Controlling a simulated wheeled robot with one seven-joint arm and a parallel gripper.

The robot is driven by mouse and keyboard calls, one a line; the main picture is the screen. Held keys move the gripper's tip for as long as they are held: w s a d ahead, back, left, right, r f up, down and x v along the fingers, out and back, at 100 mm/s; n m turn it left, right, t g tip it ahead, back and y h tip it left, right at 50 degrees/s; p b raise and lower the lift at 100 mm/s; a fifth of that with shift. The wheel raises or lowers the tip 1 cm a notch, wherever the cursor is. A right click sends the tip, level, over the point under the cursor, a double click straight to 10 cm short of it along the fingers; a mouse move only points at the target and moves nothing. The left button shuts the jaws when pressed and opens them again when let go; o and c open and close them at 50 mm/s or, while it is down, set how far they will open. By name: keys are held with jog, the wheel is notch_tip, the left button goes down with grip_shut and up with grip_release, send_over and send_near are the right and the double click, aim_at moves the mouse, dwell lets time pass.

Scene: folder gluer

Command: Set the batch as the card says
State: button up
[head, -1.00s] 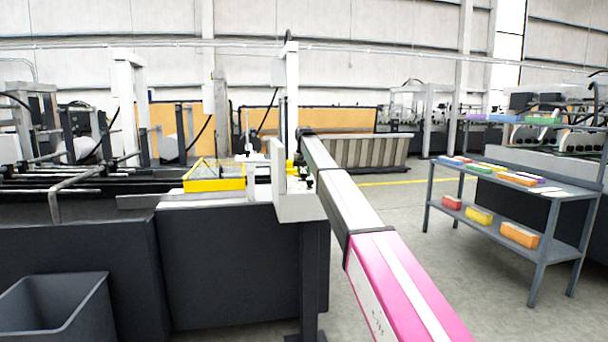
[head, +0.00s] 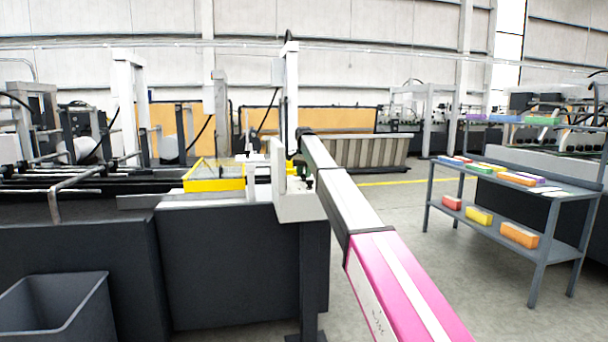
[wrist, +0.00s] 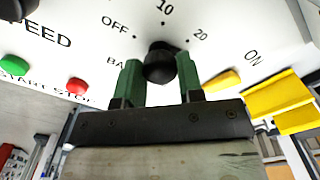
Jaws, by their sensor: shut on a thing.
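The batch knob (wrist: 159,62) is a black dial on a white control panel (wrist: 110,50), its label partly hidden ("BA"). OFF, 10 and 20 are printed around it, with dots. My gripper (wrist: 160,78) has its two green fingers on either side of the knob and is shut on it. I cannot make out a pointer on the knob, so its setting is unclear. In the head view the panel box (head: 298,204) stands at the machine's end, with my arm reaching to it. No readable card shows.
Green START (wrist: 14,65) and red STOP (wrist: 77,86) buttons are left of the knob. A yellow part (wrist: 278,98) sits right, near ON. A grey rack (head: 545,240) with coloured boxes stands right, and an open grey bin (head: 60,300) at lower left.

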dwell(0.4)
jog(key=o, duration=0.9)
jog(key=shift+r, duration=0.15)
notch_tip(320, 180, up, 11)
jog(key=shift+f, duration=0.2)
